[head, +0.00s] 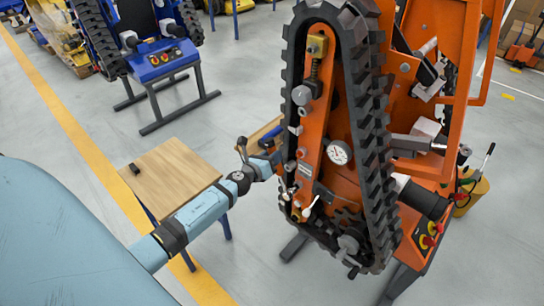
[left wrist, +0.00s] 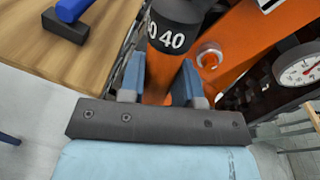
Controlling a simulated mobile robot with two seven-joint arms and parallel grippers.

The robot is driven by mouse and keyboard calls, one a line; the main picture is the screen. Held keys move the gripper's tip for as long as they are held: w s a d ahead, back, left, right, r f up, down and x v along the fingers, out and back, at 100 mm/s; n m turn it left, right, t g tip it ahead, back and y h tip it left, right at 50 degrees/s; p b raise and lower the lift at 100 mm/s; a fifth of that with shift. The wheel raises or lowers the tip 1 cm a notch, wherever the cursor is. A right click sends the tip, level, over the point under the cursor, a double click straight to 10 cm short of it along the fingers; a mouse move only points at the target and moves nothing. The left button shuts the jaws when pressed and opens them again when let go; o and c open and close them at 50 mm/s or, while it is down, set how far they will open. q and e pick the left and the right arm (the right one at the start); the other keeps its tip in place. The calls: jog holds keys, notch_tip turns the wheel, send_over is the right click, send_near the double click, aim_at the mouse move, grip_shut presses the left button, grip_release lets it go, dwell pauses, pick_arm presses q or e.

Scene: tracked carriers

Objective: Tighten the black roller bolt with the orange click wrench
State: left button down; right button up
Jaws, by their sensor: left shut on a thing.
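My left gripper (head: 270,164) reaches in from the left to the lower left side of the orange tracked carrier (head: 324,105). In the left wrist view, its fingers (left wrist: 160,80) are closed on the orange shaft of the click wrench (left wrist: 157,72). A black collar on the wrench, marked 40 in white, shows just beyond the fingers. The wrench's working end is hidden, and in the head view I cannot make the wrench out clearly. Several rollers and bolts sit inside the track; I cannot tell which is the black roller bolt. My right gripper is not in view.
A round dial gauge (head: 339,152) is on the carrier, right of my gripper. A wooden-topped table (head: 170,175) stands left of it. A blue and black tool (left wrist: 70,20) lies on wood in the left wrist view. A blue carrier (head: 150,50) stands behind; the floor between is clear.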

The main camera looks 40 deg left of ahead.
pick_arm(q)
jog(key=shift+w+r, duration=0.1)
jog(key=shift+w, duration=0.4)
dwell(0.5)
jog(key=shift+r, duration=0.1)
dwell(0.4)
jog(key=c, duration=1.7)
grip_release()
grip_shut()
jog(key=shift+s+d+r+m+y+p, duration=0.1)
jog(key=shift+d+r+m+y+p, duration=0.1)
jog(key=shift+d, duration=0.25)
jog(key=shift+d+r+m+y+p, duration=0.1)
jog(key=shift+d+m+p, duration=0.1)
jog(key=shift+d, duration=0.2)
jog(key=shift+d+r+m, duration=0.15)
jog(key=shift+d+m, duration=0.25)
jog(key=shift+d, duration=0.45)
